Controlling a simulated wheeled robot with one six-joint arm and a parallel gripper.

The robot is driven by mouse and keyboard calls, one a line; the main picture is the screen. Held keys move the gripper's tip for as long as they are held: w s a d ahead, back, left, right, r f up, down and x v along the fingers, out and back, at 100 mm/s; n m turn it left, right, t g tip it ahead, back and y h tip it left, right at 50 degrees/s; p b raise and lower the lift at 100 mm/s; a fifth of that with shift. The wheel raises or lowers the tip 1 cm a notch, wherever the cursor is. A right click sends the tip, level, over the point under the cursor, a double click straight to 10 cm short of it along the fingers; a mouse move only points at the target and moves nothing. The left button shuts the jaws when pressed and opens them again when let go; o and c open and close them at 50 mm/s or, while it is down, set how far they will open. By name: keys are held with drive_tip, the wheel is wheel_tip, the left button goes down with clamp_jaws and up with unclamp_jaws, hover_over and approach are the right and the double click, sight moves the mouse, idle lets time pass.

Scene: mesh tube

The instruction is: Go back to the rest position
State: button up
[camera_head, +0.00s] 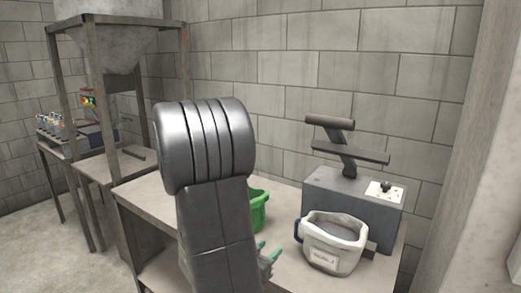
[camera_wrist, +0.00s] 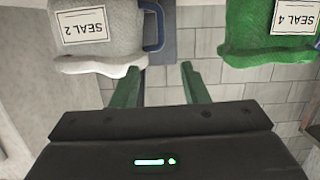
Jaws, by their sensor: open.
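My gripper (camera_head: 269,251) shows at the right side of my grey arm in the head view, low in front of the bench. In the wrist view its two green fingers (camera_wrist: 158,85) stand apart with nothing between them. A white bag-like container (camera_head: 333,246) with a blue handle sits on the bench to the gripper's right. The wrist view shows it upside down, labelled SEAL 2 (camera_wrist: 98,28), at the upper left. A green container (camera_head: 260,212), labelled SEAL 4 in the wrist view (camera_wrist: 250,28), stands behind my arm, partly hidden. The gripper appears apart from both.
A grey machine (camera_head: 352,192) with a dark lever stands behind the white container. A block wall closes the back. Open floor (camera_head: 45,230) lies at lower left.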

drive_tip(key=shift+f+v, duration=0.15)
drive_tip(key=shift+v, duration=0.6)
drive_tip(key=shift+f+v, duration=0.15)
drive_tip(key=shift+v, duration=0.65)
drive_tip(key=shift+r, duration=0.1)
